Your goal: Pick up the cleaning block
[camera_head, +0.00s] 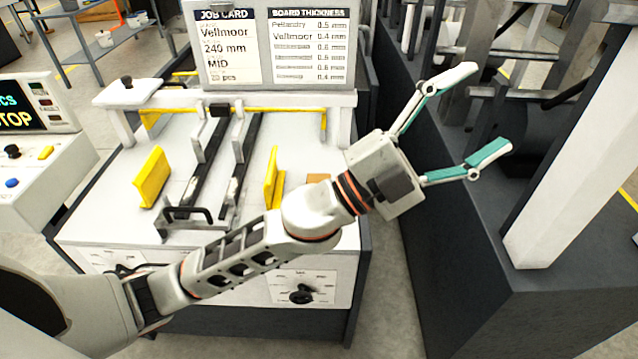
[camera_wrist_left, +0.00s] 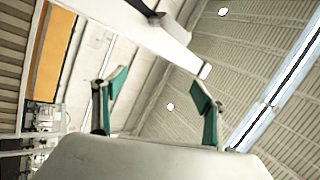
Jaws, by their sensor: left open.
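My left gripper (camera_head: 480,112) is open and empty, its two green-padded fingers spread wide. It is up to the right of the white machine table, over the gap and the dark machine body. My right gripper is not in view.
The white table (camera_head: 105,213) carries yellow guides (camera_head: 152,178) and dark rails. A job card board (camera_head: 275,45) stands at its back. A control panel (camera_head: 40,165) is at left. A dark machine (camera_head: 480,270) with a white post (camera_head: 570,150) stands at right.

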